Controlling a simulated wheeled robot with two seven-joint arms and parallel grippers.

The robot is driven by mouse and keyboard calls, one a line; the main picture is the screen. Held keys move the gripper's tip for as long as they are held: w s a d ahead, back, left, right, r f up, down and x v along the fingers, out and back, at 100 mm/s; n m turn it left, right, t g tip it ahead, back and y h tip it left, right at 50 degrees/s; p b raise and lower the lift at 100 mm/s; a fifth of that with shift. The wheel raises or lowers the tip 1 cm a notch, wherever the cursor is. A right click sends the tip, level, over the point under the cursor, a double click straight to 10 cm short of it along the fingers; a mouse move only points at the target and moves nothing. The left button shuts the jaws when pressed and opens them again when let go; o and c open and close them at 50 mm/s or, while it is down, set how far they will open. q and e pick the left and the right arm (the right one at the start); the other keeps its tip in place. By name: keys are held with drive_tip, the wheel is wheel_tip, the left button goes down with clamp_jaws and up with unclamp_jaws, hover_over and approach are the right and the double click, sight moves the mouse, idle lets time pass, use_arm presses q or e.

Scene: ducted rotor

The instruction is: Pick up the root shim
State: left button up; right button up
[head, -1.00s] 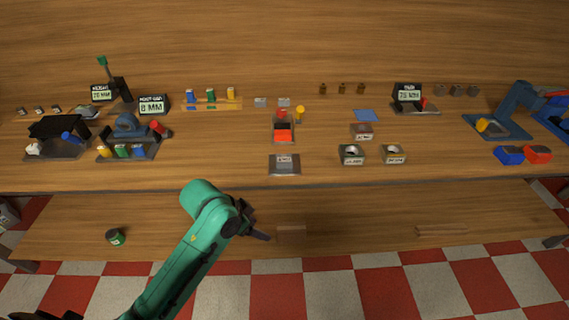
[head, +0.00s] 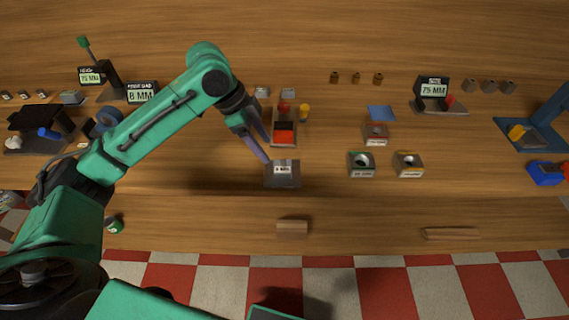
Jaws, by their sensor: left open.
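My left arm reaches in from the left over the workbench. Its gripper (head: 267,151) is open, with nothing seen between its fingers, and points down just above the back left of a small grey plate (head: 283,181). A small pale block with a dark label (head: 283,167) is on that plate; the label is too small to read. I cannot tell for sure whether this piece is the root shim. My right gripper is not in view.
A tray with a red block (head: 284,137) stands just behind the plate. Two square ring blocks (head: 361,164) (head: 408,164) are to the right, with a blue sheet (head: 381,113) behind. My left arm hides part of the bench's left side.

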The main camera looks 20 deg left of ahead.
sight(282, 169)
use_arm(q)
drive_tip(key=f, duration=0.1)
drive_tip(key=d+f, duration=0.1)
drive_tip(key=f, duration=0.1)
drive_tip(key=shift+s+d, duration=0.2)
drive_tip(key=shift+s, duration=0.1)
drive_tip(key=p+x, duration=0.1)
drive_tip(key=x, duration=0.2)
drive_tip(key=w+p+x, duration=0.1)
drive_tip(key=x, duration=0.2)
drive_tip(key=shift+d, duration=0.15)
drive_tip(key=shift+d+f, duration=0.1)
drive_tip(key=shift+f, duration=0.05)
drive_tip(key=shift+c, duration=0.3)
drive_tip(key=c, duration=1)
clamp_jaws()
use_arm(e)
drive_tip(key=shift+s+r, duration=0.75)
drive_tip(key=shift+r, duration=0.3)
